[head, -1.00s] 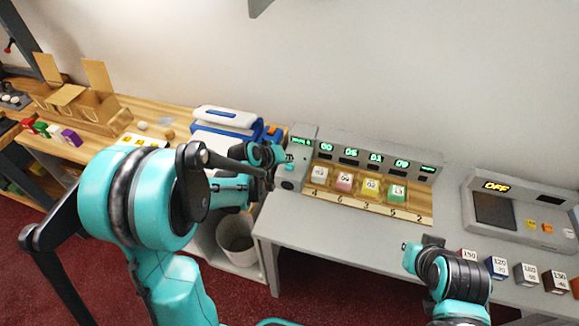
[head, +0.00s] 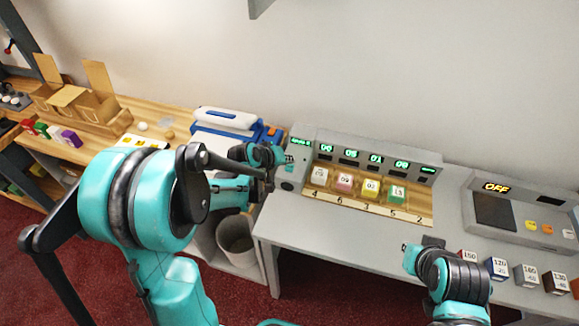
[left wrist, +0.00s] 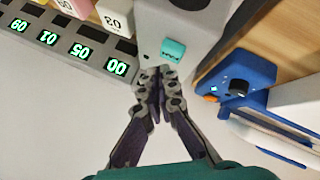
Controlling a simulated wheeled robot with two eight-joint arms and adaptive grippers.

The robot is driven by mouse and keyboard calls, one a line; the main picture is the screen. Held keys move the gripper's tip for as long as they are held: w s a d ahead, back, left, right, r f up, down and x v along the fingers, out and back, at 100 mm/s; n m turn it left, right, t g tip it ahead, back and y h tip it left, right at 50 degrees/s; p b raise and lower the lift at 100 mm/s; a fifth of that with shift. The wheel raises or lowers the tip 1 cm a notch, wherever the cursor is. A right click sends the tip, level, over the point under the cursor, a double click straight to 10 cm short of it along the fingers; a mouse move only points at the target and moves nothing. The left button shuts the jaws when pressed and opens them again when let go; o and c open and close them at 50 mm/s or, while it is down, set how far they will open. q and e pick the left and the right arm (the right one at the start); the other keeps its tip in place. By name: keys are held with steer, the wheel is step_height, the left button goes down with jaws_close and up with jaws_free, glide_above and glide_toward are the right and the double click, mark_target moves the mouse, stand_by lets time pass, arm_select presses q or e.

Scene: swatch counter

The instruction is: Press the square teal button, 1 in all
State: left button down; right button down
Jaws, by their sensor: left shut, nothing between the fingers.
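My left gripper (left wrist: 155,76) is shut and empty. In the left wrist view its fingertips are just below and left of the button; I cannot tell whether they touch the panel. In the head view the left gripper (head: 280,153) is at the console's left end, partly hidden by its own wrist. My right arm shows at the lower right; its fingers cannot be made out.
The console (head: 380,153) has several green displays above a row of coloured swatch blocks. A blue and white device (head: 228,120) stands close on its left. A grey machine reading OFF (head: 510,210) and several small cubes are at the right. A bin (head: 236,240) stands below.

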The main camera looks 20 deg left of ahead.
mark_target(288, 168)
arm_select(q)
steer(key=shift+f+b, duration=0.45)
steer(key=shift+f+b, duration=0.5)
stand_by(0.6)
steer(key=shift+r, duration=0.1)
steer(key=shift+r+p, duration=0.75)
steer(key=shift+r, duration=0.15)
step_height(288, 168, up, 5)
steer(key=p, duration=0.4)
stand_by(0.4)
